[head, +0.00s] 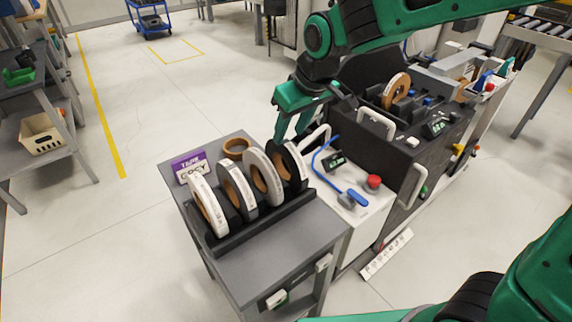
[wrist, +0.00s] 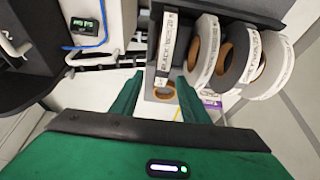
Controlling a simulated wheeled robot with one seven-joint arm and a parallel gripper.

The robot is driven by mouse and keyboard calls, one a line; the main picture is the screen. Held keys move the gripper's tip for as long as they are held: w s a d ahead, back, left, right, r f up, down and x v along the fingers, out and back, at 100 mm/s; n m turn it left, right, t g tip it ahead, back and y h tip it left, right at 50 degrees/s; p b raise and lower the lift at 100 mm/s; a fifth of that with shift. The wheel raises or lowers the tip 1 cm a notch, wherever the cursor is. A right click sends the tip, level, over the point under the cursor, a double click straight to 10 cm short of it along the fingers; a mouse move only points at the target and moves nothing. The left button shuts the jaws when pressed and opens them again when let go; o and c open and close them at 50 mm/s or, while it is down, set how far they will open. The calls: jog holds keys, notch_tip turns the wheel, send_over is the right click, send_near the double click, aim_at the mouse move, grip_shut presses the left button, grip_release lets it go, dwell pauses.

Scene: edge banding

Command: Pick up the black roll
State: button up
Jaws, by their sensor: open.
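The black roll (head: 291,166) stands upright at the right end of the dark rack (head: 262,222) on the grey cart. It is partly hidden behind my gripper and the neighbouring roll. In the wrist view the black roll (wrist: 166,48) shows edge-on with a white label, beyond the fingertips. My gripper (head: 289,136) is open and empty, just above and behind the black roll, fingers pointing down. In the wrist view its two fingers (wrist: 158,88) are spread apart, with a gap between them and the roll.
A pale roll (head: 262,176), a grey roll (head: 238,190) and a white roll (head: 208,205) stand beside it. A brown ring (head: 237,147) and a purple sign (head: 188,163) lie behind. The banding machine (head: 400,150) stands close on the right. The cart's front top is clear.

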aim_at(286, 141)
jog(key=shift+x, duration=2.65)
jog(key=shift+s, duration=0.15)
jog(key=shift+c, duration=0.5)
grip_shut()
